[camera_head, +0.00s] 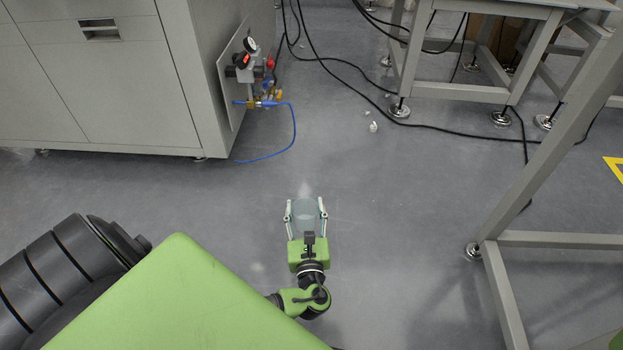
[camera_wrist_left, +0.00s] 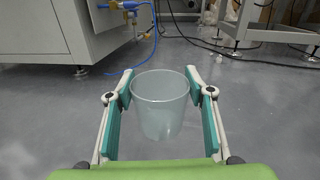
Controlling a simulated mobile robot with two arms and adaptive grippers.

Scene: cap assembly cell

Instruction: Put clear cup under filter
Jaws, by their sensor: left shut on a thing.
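A clear cup (camera_wrist_left: 160,108) stands upright between the two fingers of my left gripper (camera_wrist_left: 161,100) in the left wrist view. The fingers with teal pads press on its sides near the rim. In the head view the left gripper (camera_head: 306,215) holds the same clear cup (camera_head: 306,210) in front of it, with grey floor behind. My right gripper is not in view.
A grey cabinet (camera_head: 85,75) with a gauge and valves (camera_head: 258,75) stands at the upper left; a blue hose (camera_head: 293,130) hangs from it. A metal frame table (camera_head: 480,62) stands at the upper right, and a nearer frame (camera_head: 530,180) at right. Black cables cross the floor.

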